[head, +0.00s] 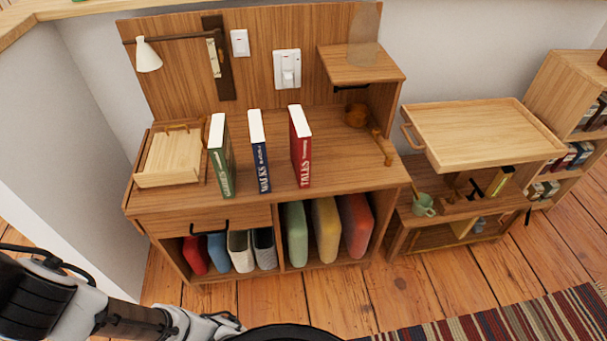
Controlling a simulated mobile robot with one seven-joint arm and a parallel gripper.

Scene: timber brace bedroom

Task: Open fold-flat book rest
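What looks like the fold-flat book rest (168,158) is a pale wooden panel with a front ledge, at the left end of the wooden desk (347,147). It lies low, nearly flat, on a thin wooden base. A small arched piece shows at its back edge. My arm crosses the bottom left corner of the view, in front of the desk and well apart from the book rest. My gripper's fingers do not show.
Green (221,158), blue (259,151) and red (300,146) books stand upright right of the rest. A white lamp (148,56) hangs above it. A tray-topped cart (480,132) stands right. A striped rug (520,318) lies on the floor.

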